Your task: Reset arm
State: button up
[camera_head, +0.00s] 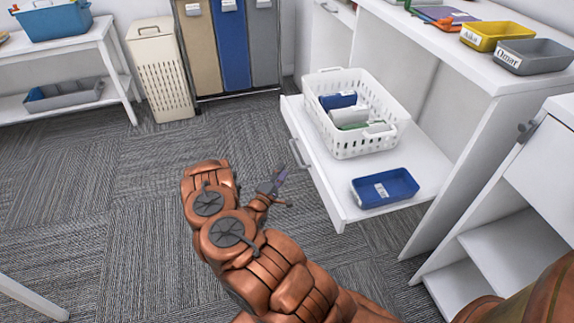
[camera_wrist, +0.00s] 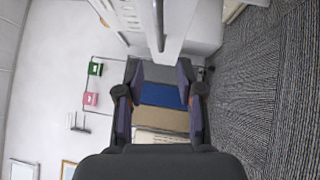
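My copper-coloured arm (camera_head: 265,255) is bent and reaches up from the bottom of the head view over the grey carpet. My gripper (camera_head: 279,180) is small in that view, in front of the pulled-out white drawer. In the wrist view my gripper (camera_wrist: 161,75) has its two dark fingers apart, with nothing between them. Far behind the gap I see the blue bin (camera_wrist: 160,95) and the tan bin (camera_wrist: 160,121). The wrist picture is turned on its side.
The open drawer (camera_head: 335,212) holds a white basket (camera_head: 362,148) and a blue tray (camera_head: 385,188). A yellow tray (camera_head: 490,36) and a grey tray (camera_head: 535,57) stand on the counter. A cream hamper (camera_head: 160,70) stands at the back. Carpet (camera_head: 90,190) at left is clear.

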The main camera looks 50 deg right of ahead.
jog(key=shift+s+a, duration=0.15)
jog(key=shift+a, duration=0.45)
